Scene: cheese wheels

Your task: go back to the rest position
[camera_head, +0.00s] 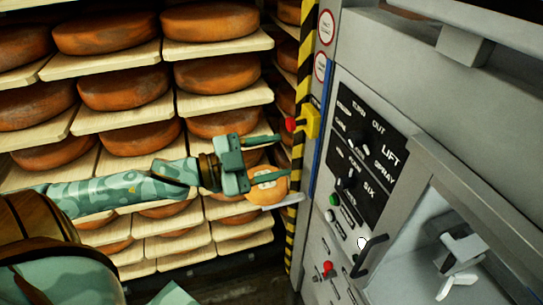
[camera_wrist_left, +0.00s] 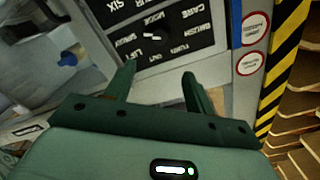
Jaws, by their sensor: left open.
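My left gripper (camera_head: 281,157) reaches in from the left on its teal patterned arm. It stands in front of the cheese racks, short of the grey machine. Its two fingers are apart with nothing between them. The left wrist view also shows the open fingers (camera_wrist_left: 159,72), with the machine's black control panel (camera_wrist_left: 165,35) beyond them, upside down. My right gripper is not in view.
Racks of orange cheese wheels (camera_head: 105,32) fill the left and back. The grey machine with a control panel (camera_head: 366,150) stands at right. A yellow box with a red button (camera_head: 308,122) and an orange round thing (camera_head: 268,190) are close to the gripper.

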